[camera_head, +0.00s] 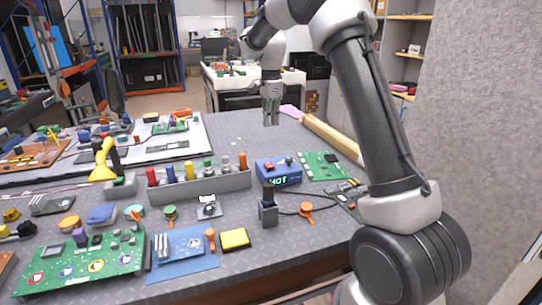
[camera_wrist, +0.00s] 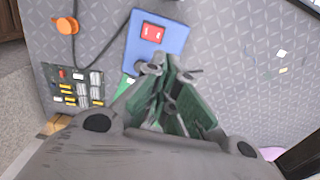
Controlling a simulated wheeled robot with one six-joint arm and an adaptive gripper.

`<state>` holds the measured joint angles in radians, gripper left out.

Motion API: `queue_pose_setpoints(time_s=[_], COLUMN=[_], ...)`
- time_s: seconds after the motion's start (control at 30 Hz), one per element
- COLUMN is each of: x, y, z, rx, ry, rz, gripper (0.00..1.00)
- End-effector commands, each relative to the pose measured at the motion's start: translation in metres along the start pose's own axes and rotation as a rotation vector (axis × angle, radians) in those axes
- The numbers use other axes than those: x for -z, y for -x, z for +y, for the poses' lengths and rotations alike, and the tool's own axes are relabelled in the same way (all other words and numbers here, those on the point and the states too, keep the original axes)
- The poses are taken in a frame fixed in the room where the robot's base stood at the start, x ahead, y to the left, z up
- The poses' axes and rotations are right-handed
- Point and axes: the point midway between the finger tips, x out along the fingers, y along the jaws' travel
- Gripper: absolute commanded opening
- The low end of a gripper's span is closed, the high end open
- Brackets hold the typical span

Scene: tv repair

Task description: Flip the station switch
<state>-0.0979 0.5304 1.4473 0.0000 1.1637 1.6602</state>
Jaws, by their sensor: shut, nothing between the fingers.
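The blue station box (camera_head: 278,173) stands on the table and its front reads "HOT". My gripper (camera_head: 271,121) points down above the far part of the table, behind and above the box in the head view. In the wrist view my gripper (camera_wrist: 168,72) has its fingers together and empty, overlapping the box's lower edge. I cannot tell which way the switch is set.
A soldering iron holder (camera_head: 268,212) with a cable stands in front of the box. A grey bin (camera_head: 205,188) with colourful bottles is to its left. Green circuit boards (camera_head: 322,166) lie to its right. A long tan roll (camera_head: 332,137) lies behind. The table behind the box is mostly bare.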

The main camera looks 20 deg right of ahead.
Motion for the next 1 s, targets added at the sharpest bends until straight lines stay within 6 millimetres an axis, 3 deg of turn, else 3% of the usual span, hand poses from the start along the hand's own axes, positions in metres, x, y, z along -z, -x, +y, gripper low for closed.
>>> queue_pose_setpoints(time_s=[0.47, 1.0], x=[0.000, 0.000], y=[-0.009, -0.113], z=[0.001, 0.001], rx=[-0.003, -0.003], ry=[-0.010, -0.009], rz=[0.000, 0.000], gripper=[0.00, 0.00])
